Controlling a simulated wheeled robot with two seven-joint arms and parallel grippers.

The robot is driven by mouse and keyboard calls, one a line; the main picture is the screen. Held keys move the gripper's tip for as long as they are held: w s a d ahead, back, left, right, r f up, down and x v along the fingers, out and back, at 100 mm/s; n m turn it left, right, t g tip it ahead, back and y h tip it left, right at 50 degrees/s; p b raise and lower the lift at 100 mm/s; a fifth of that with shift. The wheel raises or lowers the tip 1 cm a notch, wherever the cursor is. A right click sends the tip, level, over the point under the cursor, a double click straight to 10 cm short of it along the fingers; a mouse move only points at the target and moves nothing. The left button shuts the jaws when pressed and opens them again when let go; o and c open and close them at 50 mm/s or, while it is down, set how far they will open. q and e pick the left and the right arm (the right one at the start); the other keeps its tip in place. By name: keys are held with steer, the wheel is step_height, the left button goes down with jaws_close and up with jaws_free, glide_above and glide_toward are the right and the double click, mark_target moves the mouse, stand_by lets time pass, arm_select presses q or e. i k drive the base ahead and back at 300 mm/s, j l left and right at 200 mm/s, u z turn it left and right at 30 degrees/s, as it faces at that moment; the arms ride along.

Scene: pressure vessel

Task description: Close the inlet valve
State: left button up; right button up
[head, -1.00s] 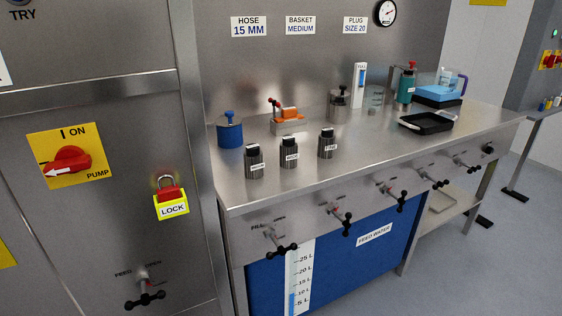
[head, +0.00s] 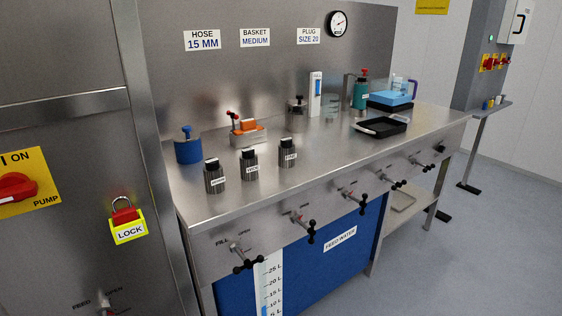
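Several valves with black cross handles line the front edge of the steel bench. The nearest, a valve under a "FILL" and "OPEN" label (head: 246,261), is at the left end. Others follow to the right: a second valve (head: 307,231), a third valve (head: 356,202) and smaller ones further back. A feed valve (head: 104,303) with a "FEED" and "OPEN" label is on the left steel panel, cut off by the bottom edge. I cannot read any label saying inlet, so I cannot tell which is the inlet valve. Neither of my grippers is in view.
The steel bench (head: 320,165) bears a blue pot (head: 187,149), several dark labelled cylinders, a black tray (head: 381,127) and a teal bottle (head: 360,95). A blue feed water tank (head: 325,262) stands below.

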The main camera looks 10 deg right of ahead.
mark_target(363, 204)
steer(key=i+l+u, duration=0.15)
steer(key=l, duration=0.6)
steer(key=i+l+u, duration=0.2)
steer(key=l, duration=0.6)
steer(key=k, duration=0.1)
